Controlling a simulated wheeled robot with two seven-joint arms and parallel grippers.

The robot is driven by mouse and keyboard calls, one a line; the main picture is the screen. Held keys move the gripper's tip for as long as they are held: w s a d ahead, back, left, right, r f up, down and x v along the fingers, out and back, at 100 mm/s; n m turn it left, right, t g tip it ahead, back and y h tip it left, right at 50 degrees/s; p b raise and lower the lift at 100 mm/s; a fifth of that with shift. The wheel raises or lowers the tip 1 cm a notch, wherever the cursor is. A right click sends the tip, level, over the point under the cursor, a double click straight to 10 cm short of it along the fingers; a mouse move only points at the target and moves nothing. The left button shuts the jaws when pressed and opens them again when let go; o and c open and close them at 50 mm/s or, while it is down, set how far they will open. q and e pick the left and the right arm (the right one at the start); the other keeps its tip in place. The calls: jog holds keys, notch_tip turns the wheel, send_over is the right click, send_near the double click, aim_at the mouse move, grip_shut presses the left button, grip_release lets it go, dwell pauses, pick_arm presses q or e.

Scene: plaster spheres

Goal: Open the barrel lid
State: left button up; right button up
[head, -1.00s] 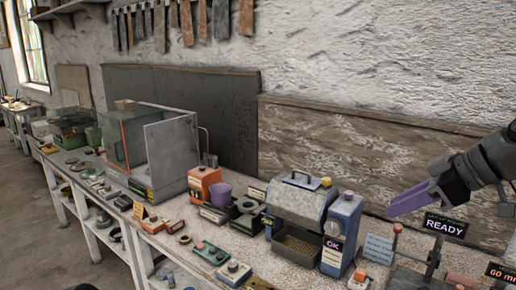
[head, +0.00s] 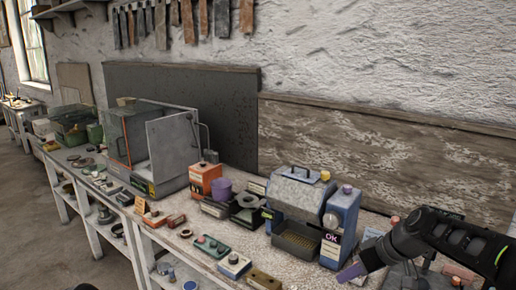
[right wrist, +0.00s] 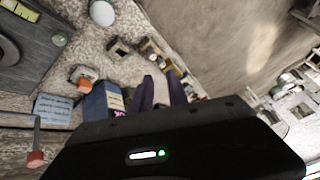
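The barrel machine (head: 298,205) is a grey-blue housing on the bench, with a curved lid (head: 296,188) that looks shut. My right gripper (head: 352,271) has purple fingers and is low in front of the blue box, to the lower right of the lid, not touching the lid. In the right wrist view its two fingers (right wrist: 163,92) are apart with nothing visible between them. My left gripper is out of view.
A dark tray (head: 298,242) sits at the machine's front. Small boxes line the front edge. My right arm covers part of the bench at right.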

jog(key=s+a+f+m+g+h, duration=0.15)
jog(key=s+a+f, duration=0.25)
jog(key=f, duration=0.9)
jog(key=s+a+f+m+g, duration=0.1)
jog(key=s+a+f+m, duration=0.3)
jog(key=f, duration=0.9)
jog(key=s+a+f, duration=0.2)
jog(key=s+f, duration=0.2)
jog(key=s, duration=0.4)
jog(key=s+a+f+m+g+b, duration=0.1)
jog(key=s+a+f, duration=0.2)
jog(key=s+f, duration=0.2)
jog(key=s+a+f+m, duration=0.1)
jog(key=s+f, duration=0.3)
jog(key=s, duration=0.7)
jog(key=shift+a+f+b, duration=0.35)
jog(key=shift+a, duration=0.35)
